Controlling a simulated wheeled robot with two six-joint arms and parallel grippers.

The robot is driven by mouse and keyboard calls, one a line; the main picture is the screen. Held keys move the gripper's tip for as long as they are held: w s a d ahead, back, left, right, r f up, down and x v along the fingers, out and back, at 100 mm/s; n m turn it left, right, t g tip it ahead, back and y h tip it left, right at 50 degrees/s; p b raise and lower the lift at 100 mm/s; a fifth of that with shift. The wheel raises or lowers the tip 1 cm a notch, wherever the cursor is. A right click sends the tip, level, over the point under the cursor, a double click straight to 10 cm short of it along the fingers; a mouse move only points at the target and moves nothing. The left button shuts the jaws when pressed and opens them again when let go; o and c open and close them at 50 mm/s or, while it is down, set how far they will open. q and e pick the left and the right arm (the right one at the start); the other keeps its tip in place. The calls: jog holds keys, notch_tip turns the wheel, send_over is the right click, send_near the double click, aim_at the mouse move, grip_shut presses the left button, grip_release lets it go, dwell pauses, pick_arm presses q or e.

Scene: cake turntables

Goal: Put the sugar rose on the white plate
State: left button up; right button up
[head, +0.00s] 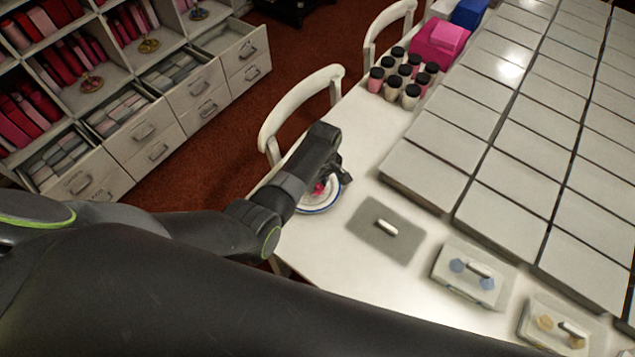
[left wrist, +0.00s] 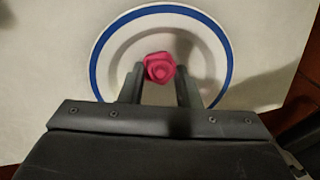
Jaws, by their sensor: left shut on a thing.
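The pink sugar rose (left wrist: 160,67) is between the two fingers of my left gripper (left wrist: 160,73), which is shut on it. The white plate with a blue rim (left wrist: 101,50) is beneath them in the left wrist view, and the rose appears over its middle. In the head view the rose (head: 319,188) shows partly behind my left gripper (head: 330,181), above the plate (head: 322,209). I cannot tell whether the rose touches the plate. My right gripper is not in view.
On the white table (head: 325,245), a grey mat (head: 372,236) with a white cylinder lies right of the plate. Several dark-capped jars (head: 410,95) and a pink box (head: 440,42) stand at the back. Large pale panels (head: 425,175) fill the right. A white chair (head: 300,100) stands behind.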

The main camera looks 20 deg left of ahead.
aim_at(321, 184)
pick_arm(q)
jog(key=shift+f, duration=0.15)
jog(key=o, duration=0.9)
jog(key=shift+r, duration=0.45)
jog(key=r, duration=1.1)
jog(key=shift+w+d+r, duration=0.15)
jog(key=shift+w+d, duration=0.25)
